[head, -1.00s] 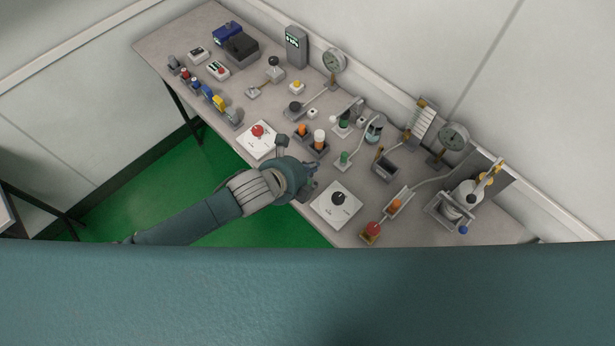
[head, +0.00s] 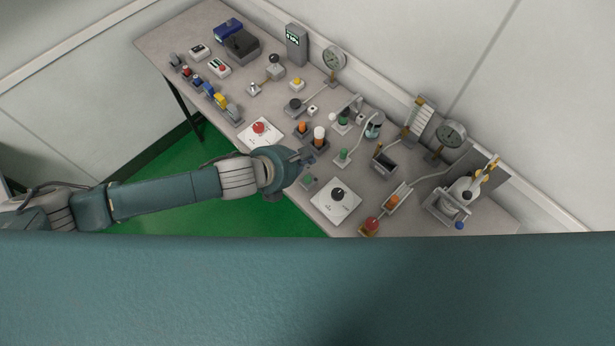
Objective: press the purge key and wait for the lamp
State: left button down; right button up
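My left gripper (head: 305,157) is over the front part of the bench, seen from above and behind, beside the orange and white capped pieces. Its fingers are small and dark, and their opening does not show clearly. No label can be read, so I cannot tell which control is the purge key. A yellow button on a pale box (head: 297,83) stands farther back. A small green-topped piece (head: 308,181) lies just in front of the gripper. Lamp-like pieces include a green one (head: 343,154), an orange one (head: 302,127) and a white-topped one (head: 319,133). My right gripper is out of view.
The grey bench (head: 180,35) is crowded with instruments. A red knob plate (head: 250,138) is left of the gripper and a black dial plate (head: 330,208) is right of it. Gauges (head: 451,133) line the wall side. Green floor (head: 195,152) is open in front.

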pick_arm(q)
jog(key=b, duration=0.8)
send_over(307, 181)
notch_tip(307, 181, down, 7)
jog(key=shift+r, duration=0.1)
jog(key=shift+f, duration=0.9)
jog(key=shift+f, duration=0.15)
jog(key=shift+f, duration=0.3)
jog(key=shift+f, duration=0.45)
dwell(0.6)
jog(key=shift+r, duration=0.1)
jog(key=shift+r+p, duration=0.8)
jog(key=shift+p, duration=0.05)
